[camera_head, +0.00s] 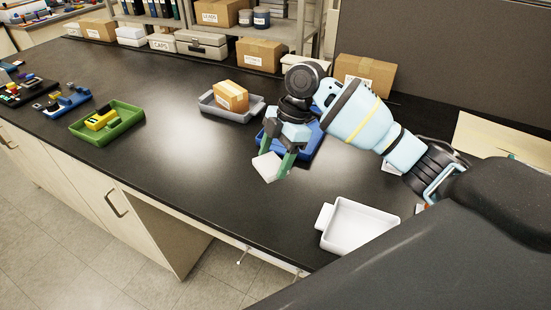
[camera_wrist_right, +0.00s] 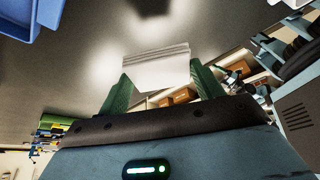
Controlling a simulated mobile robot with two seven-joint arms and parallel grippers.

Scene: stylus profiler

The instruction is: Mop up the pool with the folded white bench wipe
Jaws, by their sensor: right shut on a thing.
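My right gripper (camera_head: 274,160) has green fingers and is shut on the folded white bench wipe (camera_head: 266,168). The wipe hangs at the fingertips, above the black bench top (camera_head: 190,165). In the right wrist view the wipe (camera_wrist_right: 157,66) sits between the two green fingers (camera_wrist_right: 163,90), its layered folds facing the camera. I cannot make out the pool; pale patches on the bench in both views look like light glare. My left gripper is not in view.
A blue tray (camera_head: 306,147) lies behind my right gripper, and a grey tray (camera_head: 214,109) with a carton (camera_head: 231,96) stands left of it. A white tray (camera_head: 359,225) is near the front edge. A green tray (camera_head: 129,127) is further left. Bench between them is clear.

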